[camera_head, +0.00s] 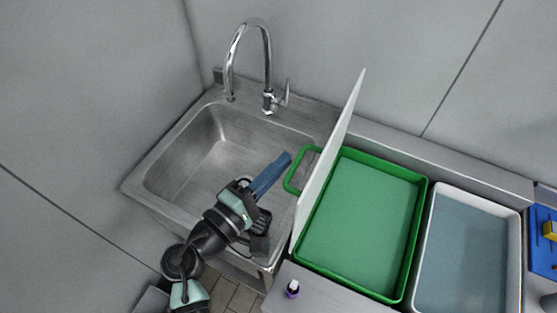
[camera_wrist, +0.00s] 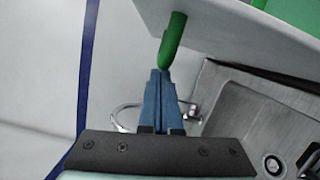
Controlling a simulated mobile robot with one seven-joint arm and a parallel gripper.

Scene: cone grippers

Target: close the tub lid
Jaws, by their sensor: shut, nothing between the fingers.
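The green tub (camera_head: 362,225) stands on the counter right of the sink. Its white lid (camera_head: 328,165) stands up, hinged open along the tub's left side and leaning slightly right at the top. A green loop handle (camera_head: 291,176) sticks out from the lid's left face, over the sink. My gripper (camera_head: 288,158), with blue fingers, is shut and empty, just left of the handle. In the wrist view the closed fingertips (camera_wrist: 160,76) are right by the green handle (camera_wrist: 173,40), close to or touching it; I cannot tell which. The lid's white panel (camera_wrist: 225,30) fills the top right there.
A metal sink (camera_head: 190,160) with a tall faucet (camera_head: 268,65) lies left and behind my arm. A white bin (camera_head: 430,200) stands right of the tub. A blue board (camera_head: 541,240) is at the far right.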

